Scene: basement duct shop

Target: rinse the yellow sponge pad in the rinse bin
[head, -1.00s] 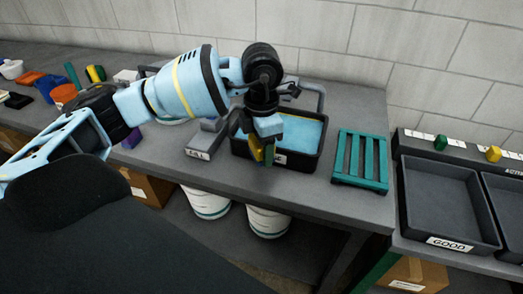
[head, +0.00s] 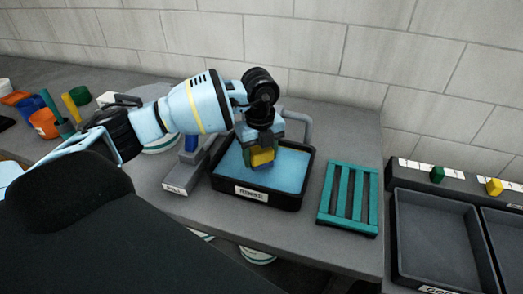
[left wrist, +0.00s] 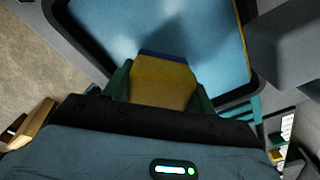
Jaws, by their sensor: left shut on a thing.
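The yellow sponge pad (head: 262,156) is held between the fingers of my left gripper (head: 262,150), which is shut on it. It also shows in the left wrist view (left wrist: 162,82), with a dark blue strip at its far edge. The rinse bin (head: 270,199) is a black tub with a white label, filled with light blue water (head: 232,172). The pad is over the water inside the rim in the head view; I cannot tell whether its lower edge touches the water. My right gripper is not in view.
A teal slatted rack (head: 348,198) lies right of the bin. A grey labelled block (head: 187,178) stands close on its left. Dark trays (head: 440,240) are at the far right. An orange cup (head: 45,124) stands at the left. A grey pipe (head: 300,118) rises behind the bin.

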